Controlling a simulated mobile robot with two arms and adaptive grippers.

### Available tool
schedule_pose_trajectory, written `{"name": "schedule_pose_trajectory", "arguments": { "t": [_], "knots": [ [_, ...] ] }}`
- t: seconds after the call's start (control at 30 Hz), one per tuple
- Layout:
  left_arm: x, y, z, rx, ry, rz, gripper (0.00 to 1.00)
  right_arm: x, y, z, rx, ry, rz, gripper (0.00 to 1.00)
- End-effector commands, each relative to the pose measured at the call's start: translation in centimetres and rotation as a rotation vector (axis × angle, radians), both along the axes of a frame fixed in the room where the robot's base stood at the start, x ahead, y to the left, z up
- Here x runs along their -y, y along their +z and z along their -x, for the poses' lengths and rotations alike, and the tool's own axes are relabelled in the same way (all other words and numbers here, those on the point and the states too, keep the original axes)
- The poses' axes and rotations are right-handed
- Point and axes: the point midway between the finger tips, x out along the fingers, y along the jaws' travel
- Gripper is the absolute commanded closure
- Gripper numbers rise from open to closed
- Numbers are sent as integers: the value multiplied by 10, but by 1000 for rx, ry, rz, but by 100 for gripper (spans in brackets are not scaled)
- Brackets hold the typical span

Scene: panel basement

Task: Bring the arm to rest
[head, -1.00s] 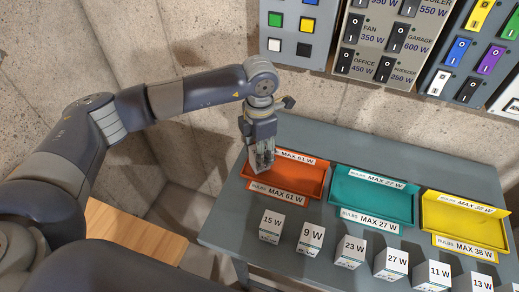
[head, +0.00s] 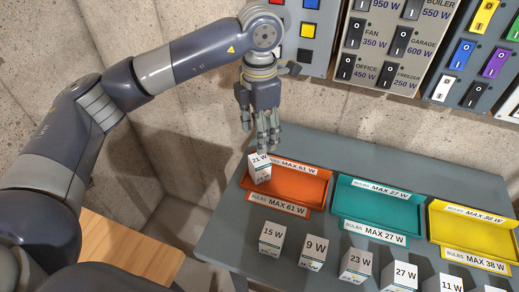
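My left gripper (head: 262,142) hangs above the orange tray, fingers pointing down and spread apart, with nothing between them. A white box labelled 21 W (head: 260,169) stands in the left end of the orange tray (head: 303,187), just below the fingertips. The tray carries MAX 61 W labels. My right gripper is not in view.
A teal tray (head: 377,206) marked MAX 27 W and a yellow tray (head: 470,230) marked MAX 38 W stand to the right. Several white bulb boxes line the front of the grey table (head: 228,232). Switch panels (head: 384,45) hang on the wall behind.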

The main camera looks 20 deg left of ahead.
Motion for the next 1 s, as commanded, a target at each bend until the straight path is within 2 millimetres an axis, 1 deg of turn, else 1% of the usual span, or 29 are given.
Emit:
{"name": "schedule_pose_trajectory", "arguments": {
  "t": [0.1, 0.2, 0.67, 0.77, 1.0],
  "knots": [
    [0, 12, -1, 1, 1, 0, 42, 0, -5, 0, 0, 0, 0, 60],
    [0, 17, 0, -1, 1, 1, 42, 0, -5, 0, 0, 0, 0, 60],
    [0, 19, 0, -1, 1, 1, 42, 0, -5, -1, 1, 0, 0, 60],
    [0, 27, 0, -1, 1, 1, 42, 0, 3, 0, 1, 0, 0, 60],
    [0, 70, 0, 0, 1, 0, 42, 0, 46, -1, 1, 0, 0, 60]
  ]
}}
